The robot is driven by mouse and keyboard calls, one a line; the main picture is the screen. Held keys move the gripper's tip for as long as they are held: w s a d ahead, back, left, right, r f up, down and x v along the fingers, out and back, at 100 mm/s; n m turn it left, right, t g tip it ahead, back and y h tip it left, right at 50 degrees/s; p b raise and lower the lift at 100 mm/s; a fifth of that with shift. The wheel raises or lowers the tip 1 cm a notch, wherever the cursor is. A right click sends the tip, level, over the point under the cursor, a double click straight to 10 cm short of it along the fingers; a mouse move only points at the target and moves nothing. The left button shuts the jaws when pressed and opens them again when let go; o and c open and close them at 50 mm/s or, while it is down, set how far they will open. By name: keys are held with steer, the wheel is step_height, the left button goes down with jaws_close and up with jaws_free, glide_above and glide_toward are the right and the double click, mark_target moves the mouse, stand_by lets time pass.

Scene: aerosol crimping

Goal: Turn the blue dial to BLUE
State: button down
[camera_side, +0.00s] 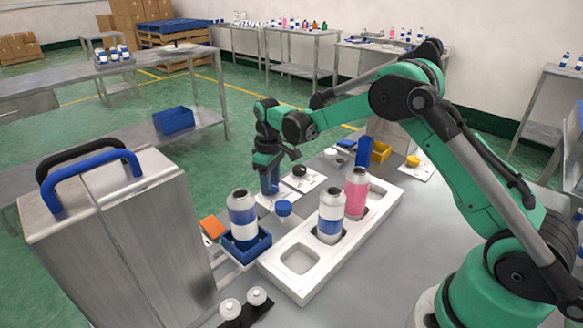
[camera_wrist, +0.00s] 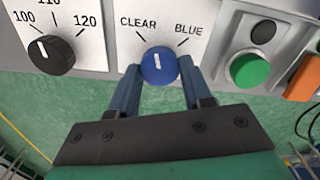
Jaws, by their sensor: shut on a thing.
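The blue dial (camera_wrist: 159,72) sits on a pale panel (camera_wrist: 200,13) in the wrist view, below the printed words CLEAR and BLUE. Its white mark points nearly straight up, between the two words. My gripper (camera_wrist: 159,66) has one blue finger on each side of the dial and is shut on it. In the side view my gripper (camera_side: 268,180) points down at the panel area, and the dial cannot be made out there.
A black dial (camera_wrist: 43,54) with numbers is left of the blue dial; a green button (camera_wrist: 249,69) is to its right. In the side view, a blue-and-white bottle (camera_side: 242,215) stands in a blue tray, beside a white tray (camera_side: 300,290) holding a blue-and-white bottle (camera_side: 332,212) and pink bottle (camera_side: 356,192).

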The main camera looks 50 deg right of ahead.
mark_target(272, 185)
steer(key=m, duration=1.2)
steer(key=shift+m, duration=0.3)
stand_by(0.4)
steer(key=shift+c, duration=1.9)
jaws_free()
steer(key=shift+r, duration=2.8)
